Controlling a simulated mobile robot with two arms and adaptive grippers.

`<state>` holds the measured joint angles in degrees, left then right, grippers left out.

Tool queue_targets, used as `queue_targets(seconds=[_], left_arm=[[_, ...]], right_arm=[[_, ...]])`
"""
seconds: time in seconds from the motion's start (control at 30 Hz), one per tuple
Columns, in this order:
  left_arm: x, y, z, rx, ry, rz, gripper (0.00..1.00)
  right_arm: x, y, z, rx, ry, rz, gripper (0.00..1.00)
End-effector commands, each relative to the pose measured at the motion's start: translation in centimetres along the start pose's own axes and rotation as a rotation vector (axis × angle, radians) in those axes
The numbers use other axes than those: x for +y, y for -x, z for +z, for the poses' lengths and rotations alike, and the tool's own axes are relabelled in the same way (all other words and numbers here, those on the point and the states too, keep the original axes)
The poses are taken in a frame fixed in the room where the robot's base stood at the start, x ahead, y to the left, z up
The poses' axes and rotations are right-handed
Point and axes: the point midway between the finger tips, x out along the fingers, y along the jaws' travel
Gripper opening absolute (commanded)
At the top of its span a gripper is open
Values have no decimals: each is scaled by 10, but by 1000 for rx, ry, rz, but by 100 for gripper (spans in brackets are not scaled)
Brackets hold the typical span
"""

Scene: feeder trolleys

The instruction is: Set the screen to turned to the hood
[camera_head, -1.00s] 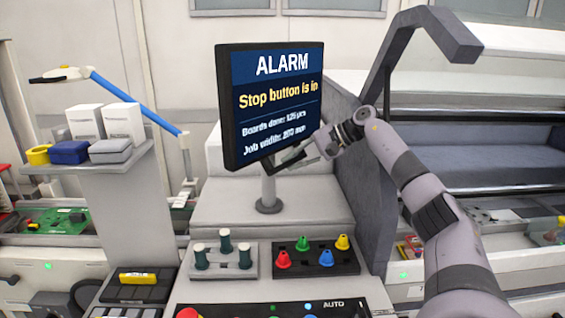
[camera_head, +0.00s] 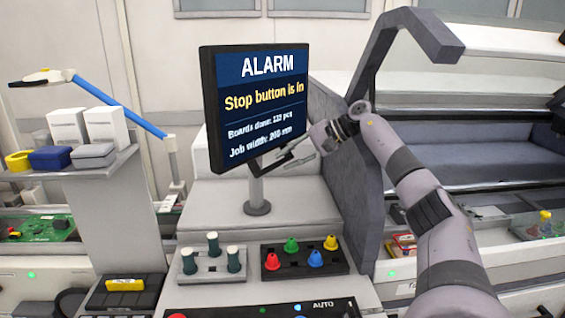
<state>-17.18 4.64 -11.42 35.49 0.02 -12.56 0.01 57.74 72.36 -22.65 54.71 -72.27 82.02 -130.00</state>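The screen (camera_head: 255,108) is a dark-framed monitor on a short grey post (camera_head: 257,190) above the control panel. Its lit face shows "ALARM" and "Stop button is in", and is angled a little to the right in the picture. My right gripper (camera_head: 268,172) is at the screen's lower right corner, reaching in from the right. Its two fingers look spread, just below the lower edge; whether they touch the screen I cannot tell. The hood (camera_head: 470,150) is the large grey cover at right, with a dark slanted side panel (camera_head: 350,170). My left gripper is not in view.
The panel below holds dark green pegs (camera_head: 213,250) and a black tray (camera_head: 328,268) of coloured nozzles. At left, a shelf (camera_head: 95,168) carries white boxes and yellow, blue and grey bins. A blue bar (camera_head: 120,108) slants above it.

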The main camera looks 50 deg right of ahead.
Motion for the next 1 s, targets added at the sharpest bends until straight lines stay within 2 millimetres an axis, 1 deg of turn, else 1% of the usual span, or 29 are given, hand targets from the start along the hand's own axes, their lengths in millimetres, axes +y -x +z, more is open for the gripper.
queue_targets(seconds=[0.03, 0.2, 0.3, 0.4, 0.5, 0.6, 0.83, 0.93, 1.0], left_arm=[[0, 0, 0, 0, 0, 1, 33], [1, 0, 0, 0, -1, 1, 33], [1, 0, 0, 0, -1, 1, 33], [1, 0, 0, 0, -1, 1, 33], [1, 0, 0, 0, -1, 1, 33], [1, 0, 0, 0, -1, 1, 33], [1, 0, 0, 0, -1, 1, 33], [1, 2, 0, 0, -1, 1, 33], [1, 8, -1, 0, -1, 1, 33]], right_arm=[[-1, 13, -1, 5, 0, -3, 22], [-1, 51, -1, 4, -1, -4, 22], [0, 68, -1, 3, -1, -4, 22], [0, 82, -1, 3, 0, -3, 22], [0, 90, -1, 3, 0, -2, 22], [0, 93, -1, 2, 0, -1, 22], [0, 93, -1, 2, 0, -1, 22], [-1, 94, 0, 2, 0, -1, 15], [-6, 98, 1, 2, 0, -1, 10]])
